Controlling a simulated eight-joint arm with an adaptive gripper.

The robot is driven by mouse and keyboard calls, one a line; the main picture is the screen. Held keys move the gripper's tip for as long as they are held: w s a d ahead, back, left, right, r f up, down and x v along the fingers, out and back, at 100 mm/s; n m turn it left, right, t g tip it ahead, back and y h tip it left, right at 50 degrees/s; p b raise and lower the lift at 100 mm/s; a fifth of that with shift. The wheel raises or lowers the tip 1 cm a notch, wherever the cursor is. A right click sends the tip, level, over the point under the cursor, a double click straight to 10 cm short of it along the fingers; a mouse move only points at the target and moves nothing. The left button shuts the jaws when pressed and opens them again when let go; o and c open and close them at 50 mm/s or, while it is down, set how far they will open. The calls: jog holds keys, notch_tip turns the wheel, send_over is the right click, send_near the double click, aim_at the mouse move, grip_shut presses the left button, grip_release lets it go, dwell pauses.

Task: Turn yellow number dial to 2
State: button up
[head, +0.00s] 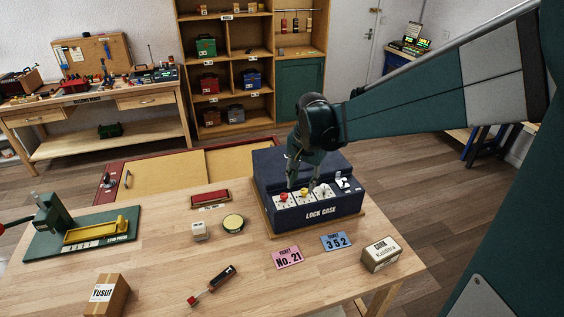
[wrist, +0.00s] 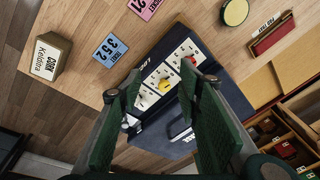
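The dark blue lock case (head: 320,212) stands on the wooden table. Its white front panels carry a red dial (head: 283,197), a yellow dial (head: 303,192) and a white dial (head: 324,191) in a row. My gripper (head: 304,183) is over the case, pointing down, with its fingers apart and nothing between them. In the wrist view the yellow dial (wrist: 165,85) shows beyond and between the two green fingertips, with the white dial (wrist: 147,101) near the left finger. The red dial is partly hidden by the right finger.
A pink ticket (head: 287,257), a blue ticket (head: 335,242) and a cork box (head: 381,254) lie in front of the case. A screwdriver-like tool (head: 212,285) lies near the front.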

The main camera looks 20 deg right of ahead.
aim_at(305, 190)
jog(key=w+d+f+m+p, duration=0.1)
jog(key=w+p, duration=0.1)
jog(key=w, duration=0.1)
jog(key=w+d+f+m+g+p, duration=0.1)
jog(key=w+d+p, duration=0.1)
jog(key=w, duration=0.1)
jog(key=w+d+f+m+g+p, duration=0.1)
jog(key=w+d+f+m+p, duration=0.1)
jog(key=w+p, duration=0.1)
jog(key=shift+f, duration=0.2)
dwell(0.5)
jog(key=shift+f, duration=3.7)
jog(key=shift+c, duration=0.2)
jog(key=c, duration=0.9)
